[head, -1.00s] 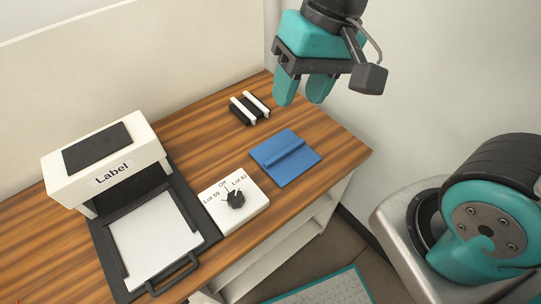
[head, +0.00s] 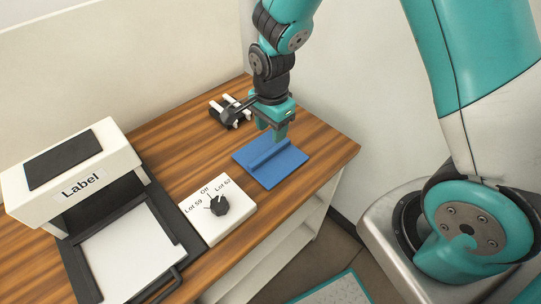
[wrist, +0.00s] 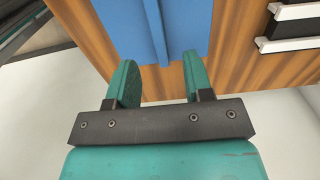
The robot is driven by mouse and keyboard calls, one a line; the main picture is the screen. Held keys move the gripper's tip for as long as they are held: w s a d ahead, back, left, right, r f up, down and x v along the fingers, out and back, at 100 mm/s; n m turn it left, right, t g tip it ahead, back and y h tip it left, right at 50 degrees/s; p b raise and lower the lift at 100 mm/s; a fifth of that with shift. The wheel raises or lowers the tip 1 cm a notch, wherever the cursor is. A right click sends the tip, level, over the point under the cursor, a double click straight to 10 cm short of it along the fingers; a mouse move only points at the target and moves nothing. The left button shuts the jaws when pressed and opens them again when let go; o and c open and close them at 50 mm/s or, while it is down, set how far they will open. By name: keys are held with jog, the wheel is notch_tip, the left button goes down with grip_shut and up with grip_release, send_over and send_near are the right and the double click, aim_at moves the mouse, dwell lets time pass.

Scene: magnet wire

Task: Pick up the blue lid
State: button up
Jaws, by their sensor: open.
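The blue lid (head: 282,170) lies flat on the wooden table, with a raised ridge handle running across its middle. In the wrist view the lid (wrist: 185,25) is at the top, its ridge pointing down between my fingers. My gripper (head: 272,132) points down just above the far edge of the lid. In the wrist view my gripper (wrist: 160,75) is open, its two teal fingers apart with nothing between them. The head view does not clearly show the height of the fingertips above the lid.
A black holder with white bars (head: 230,110) sits behind and left of my gripper. A white box with a black knob (head: 218,204) stands front left of the lid. A white and black Label device (head: 75,172) is at far left. The table's right edge (head: 345,150) is near the lid.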

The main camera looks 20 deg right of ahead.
aim_at(272, 151)
jog(key=f, duration=0.7)
jog(key=shift+s+f, duration=0.2)
grip_shut()
